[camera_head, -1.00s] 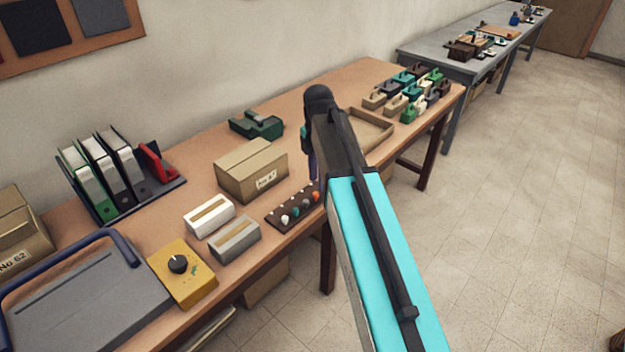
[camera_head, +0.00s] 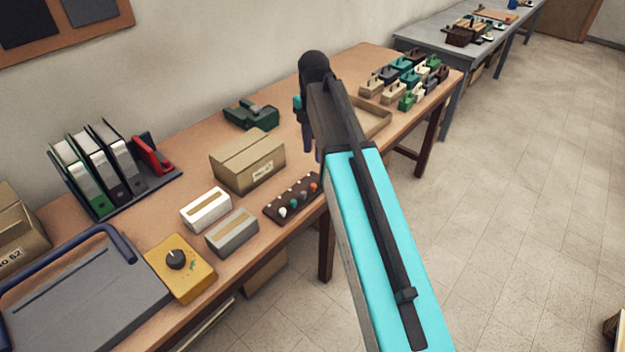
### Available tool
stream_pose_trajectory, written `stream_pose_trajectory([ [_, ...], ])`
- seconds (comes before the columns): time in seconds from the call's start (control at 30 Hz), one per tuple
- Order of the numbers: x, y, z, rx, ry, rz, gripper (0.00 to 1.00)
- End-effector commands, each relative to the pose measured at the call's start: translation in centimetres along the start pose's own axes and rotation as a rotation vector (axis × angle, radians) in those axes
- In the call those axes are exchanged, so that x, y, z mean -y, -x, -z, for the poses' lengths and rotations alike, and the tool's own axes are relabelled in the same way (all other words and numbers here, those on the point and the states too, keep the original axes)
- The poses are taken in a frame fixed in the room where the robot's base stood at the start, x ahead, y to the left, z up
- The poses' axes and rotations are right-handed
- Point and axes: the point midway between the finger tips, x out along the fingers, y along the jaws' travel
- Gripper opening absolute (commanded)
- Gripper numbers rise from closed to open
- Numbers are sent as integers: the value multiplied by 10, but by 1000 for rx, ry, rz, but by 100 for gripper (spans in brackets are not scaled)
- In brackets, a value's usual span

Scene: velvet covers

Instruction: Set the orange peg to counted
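A dark brown peg board (camera_head: 284,199) lies near the front edge of the wooden table, just left of my arm. It carries a row of small coloured pegs and a row of pale marks behind them. The orange peg (camera_head: 314,187) is the rightmost, at the board's right end. What the pale marks mean is too small to read. My gripper (camera_head: 310,148) points down above the table, beyond the orange peg in the picture and apart from it. My arm partly hides it, and its finger gap cannot be made out.
Left of the board are a white box (camera_head: 206,210), a grey box (camera_head: 231,234), a yellow dial box (camera_head: 180,268) and a cardboard box (camera_head: 247,165). Behind stands a green tape-dispenser-like object (camera_head: 251,114). A shallow tray (camera_head: 378,117) and several small coloured blocks (camera_head: 410,78) are at right.

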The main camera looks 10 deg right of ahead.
Motion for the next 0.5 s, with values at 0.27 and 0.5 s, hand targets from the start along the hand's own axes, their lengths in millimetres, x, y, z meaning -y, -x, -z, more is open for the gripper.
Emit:
stream_pose_trajectory([
  [0.27,0,-26,1,0,1,1,35],
  [0.5,0,-52,1,-1,1,1,35],
])
